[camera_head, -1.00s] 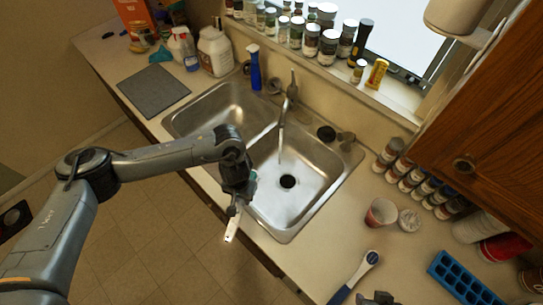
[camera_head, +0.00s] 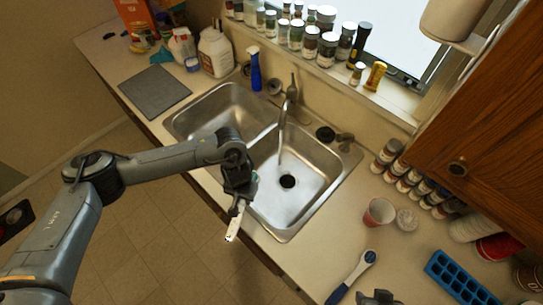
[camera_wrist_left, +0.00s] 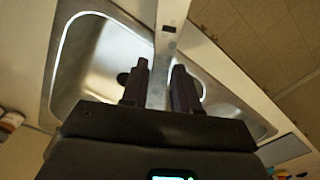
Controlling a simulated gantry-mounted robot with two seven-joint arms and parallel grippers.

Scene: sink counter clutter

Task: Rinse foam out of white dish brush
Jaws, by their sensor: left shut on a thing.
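My left gripper (camera_head: 239,202) is shut on a white, flat handle, which appears to be the white dish brush (camera_head: 233,229). It holds it over the front edge of the right sink basin (camera_head: 299,208). In the left wrist view the pale handle (camera_wrist_left: 171,22) runs between the two dark fingers (camera_wrist_left: 160,88). The brush head and any foam on it cannot be made out. The faucet (camera_head: 291,94) stands behind the basins, with a thin pale stream below its spout. A dark part at the bottom edge seems to be my right gripper (camera_head: 377,298); its fingers are unclear.
A blue-and-white brush (camera_head: 352,277), a reddish cup (camera_head: 379,212) and a blue ice tray (camera_head: 462,279) lie on the right counter. A blue spray bottle (camera_head: 255,70) and many jars line the back. A grey mat (camera_head: 155,92) lies left. The left basin (camera_head: 222,112) is empty.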

